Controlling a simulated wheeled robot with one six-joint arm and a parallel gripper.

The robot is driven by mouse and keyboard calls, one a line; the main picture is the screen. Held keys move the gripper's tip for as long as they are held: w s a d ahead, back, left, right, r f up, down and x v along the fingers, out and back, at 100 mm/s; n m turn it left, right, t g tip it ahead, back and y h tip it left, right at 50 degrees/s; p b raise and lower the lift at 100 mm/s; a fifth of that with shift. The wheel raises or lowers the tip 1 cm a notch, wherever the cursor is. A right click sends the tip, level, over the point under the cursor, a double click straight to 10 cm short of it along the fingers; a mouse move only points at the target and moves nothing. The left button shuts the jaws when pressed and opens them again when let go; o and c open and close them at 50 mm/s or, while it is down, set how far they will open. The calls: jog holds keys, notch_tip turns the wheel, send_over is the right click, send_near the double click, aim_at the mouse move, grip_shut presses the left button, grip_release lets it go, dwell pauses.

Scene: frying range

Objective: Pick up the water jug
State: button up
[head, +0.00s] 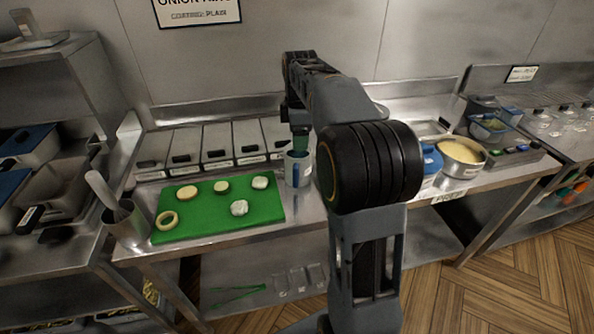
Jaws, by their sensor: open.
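The water jug (293,179) looks like a small pale container with a blue stripe on its side. It stands upright on the steel counter, just right of the green cutting board (270,212). My gripper (299,150) is directly above the jug, pointing down, with its fingertips at about the jug's rim. The gripper is open. It is small in the view, and I cannot tell whether the fingers touch the jug or go around it. My arm hides the counter just right of the jug.
Onion pieces lie on the board. A steel pot (125,222) stands at its left. Lidded bins (217,143) line the back. Right of my arm are a blue-lidded tub (431,160) and a bowl of batter (461,157). Bare counter shows in front of the jug.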

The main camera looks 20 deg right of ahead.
aim_at(297, 168)
jog(key=shift+n, duration=0.7)
jog(key=shift+w+d+f, duration=0.15)
jog(key=shift+w+f, duration=0.05)
jog(key=shift+f, duration=2.15)
jog(key=shift+w+d+f, duration=0.2)
jog(key=shift+f, duration=2.15)
jog(key=shift+w+d+f, duration=0.15)
jog(key=shift+w+f, duration=0.05)
jog(key=shift+f, duration=2.15)
jog(key=shift+c, duration=0.3)
jog(key=shift+r, duration=0.15)
grip_shut()
